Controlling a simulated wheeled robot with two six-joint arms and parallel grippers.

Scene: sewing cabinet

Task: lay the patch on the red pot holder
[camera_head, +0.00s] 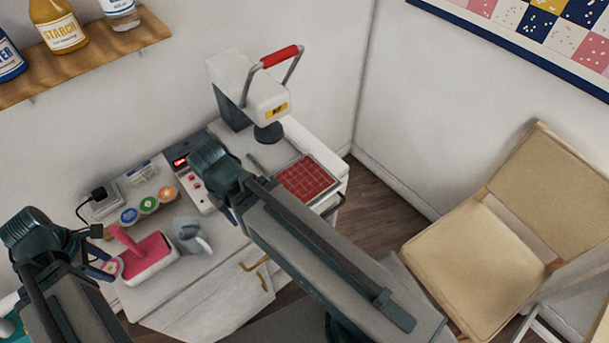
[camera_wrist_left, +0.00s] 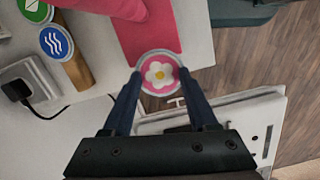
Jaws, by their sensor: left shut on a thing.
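The round patch (camera_wrist_left: 159,73) is pink with a white flower, a yellow centre and a pale rim. My left gripper (camera_head: 108,268) is shut on the patch by its edges, beside the pink-topped block; its fingers also show in the left wrist view. The red pot holder (camera_head: 307,178) has a grid pattern and lies flat on the white cabinet top, in front of the press and well to the right of the patch.
A white press (camera_head: 250,90) with a red-gripped lever stands at the back. A pink-topped block (camera_head: 158,252) with a handle, a pale grey object (camera_head: 191,236), several round-topped spools (camera_head: 148,204) and a control box (camera_head: 195,184) crowd the left. A chair (camera_head: 475,250) stands at the right.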

